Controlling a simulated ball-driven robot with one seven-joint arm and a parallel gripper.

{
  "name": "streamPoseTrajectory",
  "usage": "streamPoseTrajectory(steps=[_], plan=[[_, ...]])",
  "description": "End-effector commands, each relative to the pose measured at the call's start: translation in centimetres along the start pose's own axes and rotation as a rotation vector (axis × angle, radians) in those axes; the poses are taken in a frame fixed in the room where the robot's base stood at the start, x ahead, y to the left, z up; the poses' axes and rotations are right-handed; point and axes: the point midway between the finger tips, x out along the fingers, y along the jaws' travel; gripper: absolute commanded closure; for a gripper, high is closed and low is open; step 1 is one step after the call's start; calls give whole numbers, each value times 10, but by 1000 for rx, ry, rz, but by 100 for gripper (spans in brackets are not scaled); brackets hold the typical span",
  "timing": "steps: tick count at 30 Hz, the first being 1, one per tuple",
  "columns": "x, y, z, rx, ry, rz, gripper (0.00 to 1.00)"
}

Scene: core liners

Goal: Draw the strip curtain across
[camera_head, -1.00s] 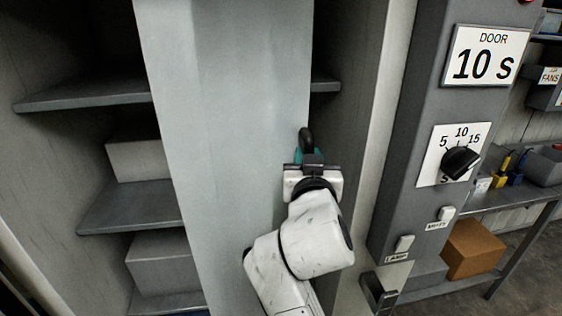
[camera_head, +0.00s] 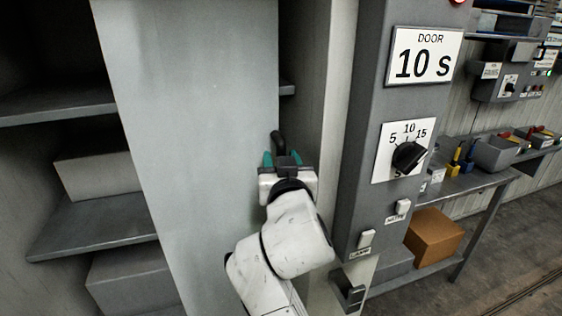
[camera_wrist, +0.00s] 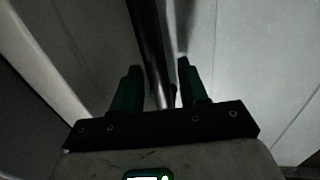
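The pale grey curtain panel (camera_head: 195,120) hangs in front of a shelved recess in the head view, with a dark upright handle (camera_head: 278,146) near its right edge. My gripper (camera_head: 282,158) is at this handle, its two green fingers spread to either side of it. In the wrist view the dark bar of the handle (camera_wrist: 150,45) runs down between the fingers of my gripper (camera_wrist: 160,85). Gaps show beside the bar, so the fingers look open and not clamped. The handle's lower end is hidden by my gripper.
Left of the panel, shelves (camera_head: 95,222) hold pale boxes (camera_head: 95,174). A grey control post (camera_head: 365,200) stands close on the right with a "DOOR 10 S" sign (camera_head: 424,57), a black dial (camera_head: 408,157) and switches. Beyond it are a bench and a cardboard box (camera_head: 433,235).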

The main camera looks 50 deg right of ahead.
Motion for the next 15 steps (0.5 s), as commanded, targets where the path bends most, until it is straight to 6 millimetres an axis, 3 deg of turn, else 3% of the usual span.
streamPoseTrajectory(steps=[8,15], plan=[[-12,-2,1,0,1,-5,57],[-56,-1,2,1,2,-4,57]])
